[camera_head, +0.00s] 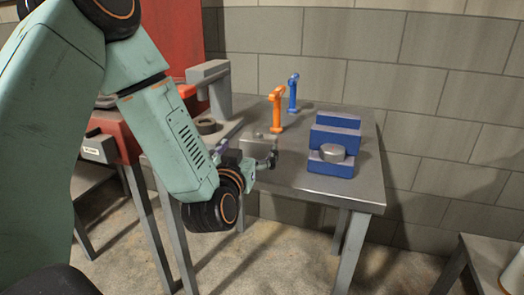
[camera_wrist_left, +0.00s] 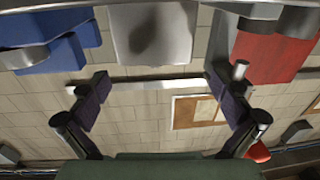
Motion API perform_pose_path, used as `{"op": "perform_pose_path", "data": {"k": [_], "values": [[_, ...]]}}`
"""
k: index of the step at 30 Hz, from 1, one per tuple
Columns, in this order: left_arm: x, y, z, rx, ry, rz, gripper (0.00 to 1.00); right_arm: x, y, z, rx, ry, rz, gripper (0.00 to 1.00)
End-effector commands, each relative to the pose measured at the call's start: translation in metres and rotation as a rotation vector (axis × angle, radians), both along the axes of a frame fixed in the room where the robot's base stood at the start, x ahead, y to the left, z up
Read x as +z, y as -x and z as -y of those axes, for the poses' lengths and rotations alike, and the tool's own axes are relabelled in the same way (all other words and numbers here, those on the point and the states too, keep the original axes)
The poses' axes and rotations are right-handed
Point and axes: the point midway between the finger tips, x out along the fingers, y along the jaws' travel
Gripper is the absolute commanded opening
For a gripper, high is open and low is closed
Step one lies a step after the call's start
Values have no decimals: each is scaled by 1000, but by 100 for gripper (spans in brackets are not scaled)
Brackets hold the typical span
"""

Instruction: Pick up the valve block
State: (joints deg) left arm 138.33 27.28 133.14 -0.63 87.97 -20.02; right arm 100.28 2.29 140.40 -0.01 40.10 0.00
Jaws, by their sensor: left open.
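The valve block (camera_head: 258,146) is a small grey metal block with small fittings on top, standing near the front left of the grey table. My left gripper (camera_head: 250,165) is right in front of it and hides part of its lower side. In the left wrist view, which is upside down, the valve block (camera_wrist_left: 153,30) shows at the top centre, beyond the open fingers (camera_wrist_left: 158,85). The fingers are spread wide with nothing between them. My right gripper is in neither view.
A blue stepped block (camera_head: 335,135) with a round metal part (camera_head: 333,152) stands on the right of the table (camera_head: 325,190). Orange (camera_head: 277,108) and blue (camera_head: 293,92) upright tools stand behind. A grey stand (camera_head: 220,95) and dark ring (camera_head: 206,126) are at left.

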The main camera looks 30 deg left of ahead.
Motion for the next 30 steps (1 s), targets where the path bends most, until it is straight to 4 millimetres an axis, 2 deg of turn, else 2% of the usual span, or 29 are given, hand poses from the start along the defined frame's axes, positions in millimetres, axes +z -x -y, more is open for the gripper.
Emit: {"op": "perform_pose_path", "data": {"k": [4,9,18,30], "values": [[0,-23,-3,-2,-3,4,100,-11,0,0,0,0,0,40],[0,-42,-7,-4,-1,2,100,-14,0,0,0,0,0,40],[0,-48,-5,-7,0,-1,99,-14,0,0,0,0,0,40],[0,-49,-5,-6,1,-1,65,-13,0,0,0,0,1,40]]}}
